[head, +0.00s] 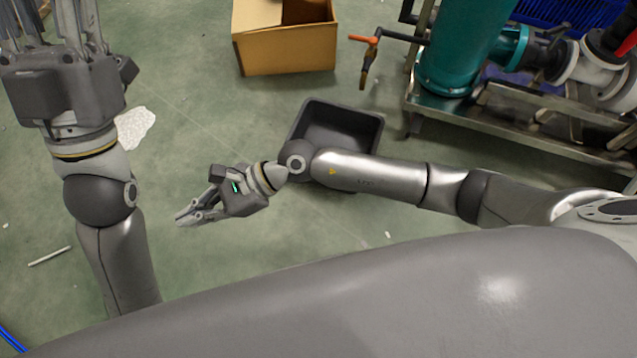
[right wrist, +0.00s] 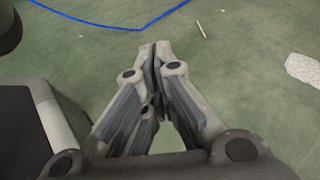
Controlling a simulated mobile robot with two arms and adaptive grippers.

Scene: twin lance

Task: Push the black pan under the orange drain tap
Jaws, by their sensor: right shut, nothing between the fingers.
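The black pan (head: 340,121) is on the green floor in the middle of the head view. My right forearm crosses in front of it and hides its near side. The orange drain tap (head: 362,39) has an orange handle and a downward spout. It sticks out from the teal tank, above and a little right of the pan in the picture. My right gripper (head: 186,218) is left of the pan, points left and is shut and empty. Its closed fingers also show in the right wrist view (right wrist: 156,50). My left gripper (head: 45,20) is at the upper left, its fingertips cut off by the frame edge.
A cardboard box (head: 285,45) stands on the floor left of the tap. The teal tank (head: 462,45) rests on a metal frame (head: 500,118) right of the pan. A white patch (head: 134,127) lies near my left arm. The floor between pan and tap looks clear.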

